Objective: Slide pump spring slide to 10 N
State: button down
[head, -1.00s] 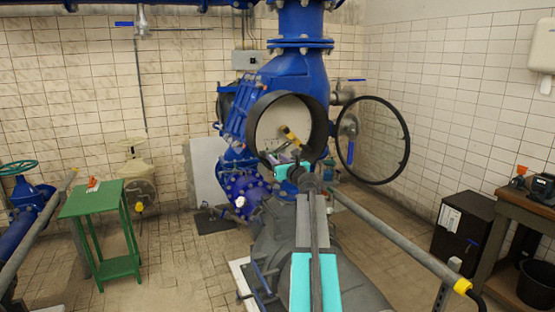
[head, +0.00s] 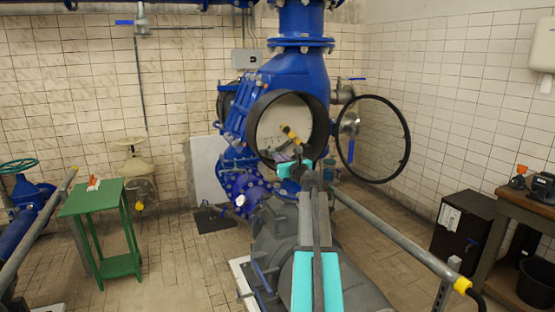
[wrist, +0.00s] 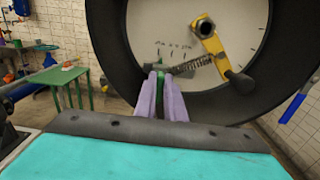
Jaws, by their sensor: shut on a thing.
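A round gauge-like housing (wrist: 109,60) with a black rim and pale dial is mounted on the blue pump; it also shows in the head view (head: 323,124). A yellow lever (wrist: 213,47) sits at the upper right of the dial. A coiled spring (wrist: 189,66) runs from it down-left to the slide. My gripper (wrist: 161,84), with purple fingers, is shut on the green spring slide (wrist: 161,91) low on the dial. The fingers hide most of the slide. Small scale marks show above it, too small to read. In the head view, my gripper (head: 283,157) reaches into the housing.
The round glass door (head: 373,140) stands open on the right of the housing. A green table (head: 95,197) stands at left. A grey handrail (head: 395,238) runs at right, near a black cabinet (head: 462,231) and workbench (head: 526,204).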

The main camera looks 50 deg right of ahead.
jog(key=d, duration=0.1)
jog(key=s+d, duration=0.1)
jog(key=d, duration=0.1)
jog(key=s+d, duration=0.1)
jog(key=d, duration=0.1)
jog(key=shift+s, duration=0.1)
jog(key=c, duration=1.8)
grip_release()
jog(key=shift+d, duration=0.1)
jog(key=shift+c, duration=0.2)
jog(key=b+v, duration=0.3)
jog(key=v, duration=1)
jog(key=shift+s+a, duration=0.25)
jog(key=shift+s, duration=0.1)
